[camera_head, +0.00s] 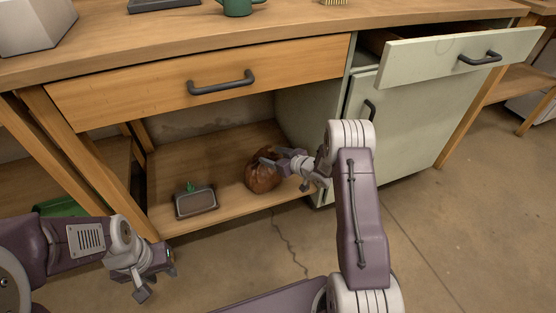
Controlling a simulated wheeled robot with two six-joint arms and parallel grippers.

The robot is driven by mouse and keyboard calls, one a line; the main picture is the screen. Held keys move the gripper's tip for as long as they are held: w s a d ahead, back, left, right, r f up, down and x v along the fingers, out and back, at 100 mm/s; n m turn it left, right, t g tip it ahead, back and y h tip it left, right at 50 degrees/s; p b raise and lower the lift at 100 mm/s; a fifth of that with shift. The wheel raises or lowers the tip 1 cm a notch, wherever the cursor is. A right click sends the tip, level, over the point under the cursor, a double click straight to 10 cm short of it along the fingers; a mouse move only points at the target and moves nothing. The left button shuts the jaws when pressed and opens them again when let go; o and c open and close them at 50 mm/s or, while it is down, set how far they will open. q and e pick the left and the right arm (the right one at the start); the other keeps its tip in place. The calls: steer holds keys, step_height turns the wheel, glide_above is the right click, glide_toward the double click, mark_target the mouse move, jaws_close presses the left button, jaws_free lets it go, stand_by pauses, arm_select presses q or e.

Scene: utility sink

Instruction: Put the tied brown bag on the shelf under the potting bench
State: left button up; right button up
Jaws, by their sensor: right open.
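The tied brown bag (262,178) sits on the lower shelf (226,197) under the wooden potting bench (190,50), near the shelf's right end. My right gripper (284,171) is open at the bag's right side, with one finger overlapping the bag in the picture. I cannot tell whether it touches the bag. The bag appears to rest on the shelf boards. My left gripper (158,281) is open and empty, low at the left in front of the bench.
A small grey tray (196,203) with a green item lies on the shelf left of the bag. A pale green cabinet (400,120) stands right of the shelf, its top drawer (455,57) pulled out. A green pot (238,7) stands on the bench top.

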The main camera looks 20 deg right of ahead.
arm_select(q)
step_height(320, 180, down, 4)
steer(key=shift+r+b, duration=0.2)
steer(key=shift+b, duration=0.85)
arm_select(e)
steer(key=s+a+m+g+h, duration=0.1)
steer(key=s+g, duration=0.2)
steer(key=s, duration=0.8)
steer(key=s+a+m+g+h, duration=0.1)
steer(key=s+g, duration=0.3)
steer(key=s, duration=0.7)
steer(key=s+a+r+m+g+h, duration=0.1)
steer(key=s+m+g+h, duration=0.2)
steer(key=s, duration=0.8)
steer(key=shift+a+g, duration=0.25)
steer(key=shift+g, duration=0.35)
arm_select(q)
steer(key=shift+r, duration=0.1)
arm_select(e)
steer(key=shift+s+r, duration=0.1)
steer(key=shift+r, duration=0.1)
